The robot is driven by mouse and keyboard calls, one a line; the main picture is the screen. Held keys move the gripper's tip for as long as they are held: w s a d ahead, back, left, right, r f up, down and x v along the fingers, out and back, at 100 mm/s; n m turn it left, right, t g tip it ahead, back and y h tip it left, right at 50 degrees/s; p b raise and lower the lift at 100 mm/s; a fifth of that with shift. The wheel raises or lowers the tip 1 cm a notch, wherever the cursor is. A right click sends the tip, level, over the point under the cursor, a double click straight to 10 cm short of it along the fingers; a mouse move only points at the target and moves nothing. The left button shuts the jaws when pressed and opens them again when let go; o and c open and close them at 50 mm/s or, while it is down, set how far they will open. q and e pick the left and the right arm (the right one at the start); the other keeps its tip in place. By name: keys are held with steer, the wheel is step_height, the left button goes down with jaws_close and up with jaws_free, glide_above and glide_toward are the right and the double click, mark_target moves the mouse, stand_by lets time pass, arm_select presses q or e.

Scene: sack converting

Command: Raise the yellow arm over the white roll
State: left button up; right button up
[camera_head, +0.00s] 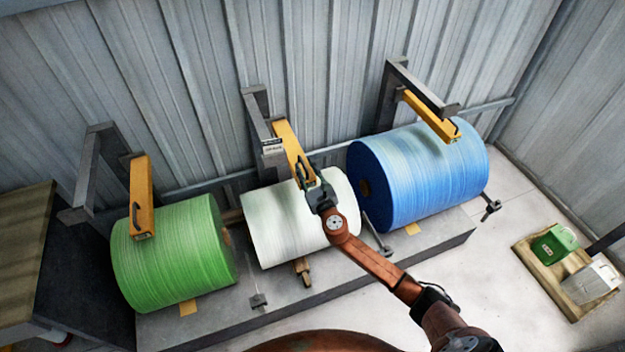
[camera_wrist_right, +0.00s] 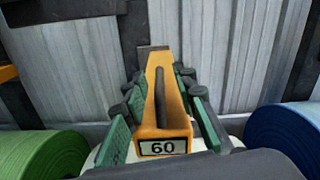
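The yellow arm (camera_head: 287,141) over the white roll (camera_head: 282,229) comes from a grey wall bracket and slopes down toward the roll. In the right wrist view the yellow arm (camera_wrist_right: 178,118) has a dark bar handle (camera_wrist_right: 160,97) along its face and a "60" label at its near end. My right gripper (camera_head: 306,178) is at the arm's lower end, above the white roll. Its green-padded fingers (camera_wrist_right: 160,92) stand open on both sides of the yellow arm and handle, with small gaps showing toward the tips. My left gripper is not in view.
A green roll (camera_head: 178,258) with its own yellow arm (camera_head: 142,196) lies left, a blue roll (camera_head: 425,172) with another yellow arm (camera_head: 430,116) right. The rolls rest on a grey platform (camera_head: 345,278). A pallet (camera_head: 540,272) with green and white cans stands far right.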

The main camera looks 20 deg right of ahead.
steer(key=s, duration=0.9)
steer(key=shift+d, duration=0.2)
steer(key=shift+s, duration=0.1)
